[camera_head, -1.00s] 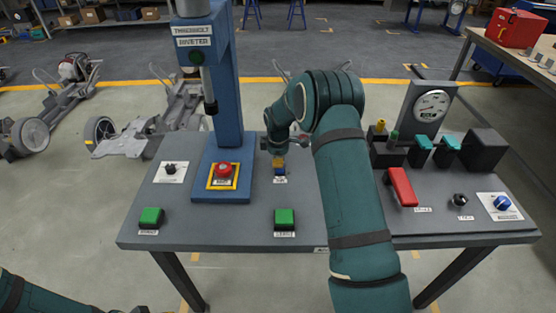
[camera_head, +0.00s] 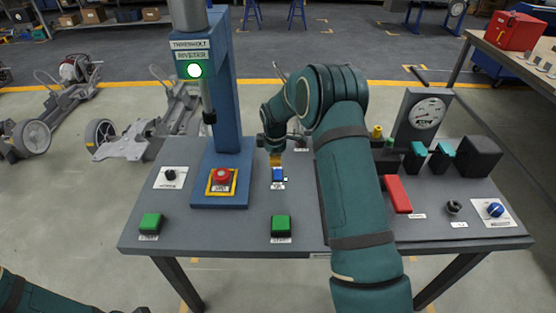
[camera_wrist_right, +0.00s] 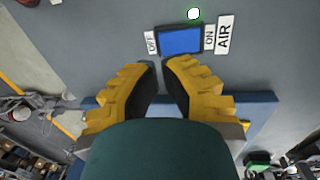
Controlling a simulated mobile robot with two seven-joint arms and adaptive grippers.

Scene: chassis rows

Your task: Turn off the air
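The AIR switch is a blue rocker (camera_wrist_right: 180,40) in a dark frame, labelled OFF on the left and ON on the right in the right wrist view. A small lit lamp (camera_wrist_right: 194,14) glows beside it, near ON. In the head view the blue switch (camera_head: 278,175) is on the grey bench. My right gripper (camera_wrist_right: 159,64) has yellow fingers, tips almost together with a narrow gap, empty, just short of the switch. In the head view it (camera_head: 275,160) is right behind the switch; contact is unclear. Only part of my left arm shows at the lower left.
On the bench (camera_head: 200,238) are a blue riveter column (camera_head: 228,110) with a lit green lamp (camera_head: 194,70), a red button (camera_head: 221,176), green buttons (camera_head: 150,223) (camera_head: 281,225), a red lever (camera_head: 397,193), a blue knob (camera_head: 495,209) and a gauge (camera_head: 428,113).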

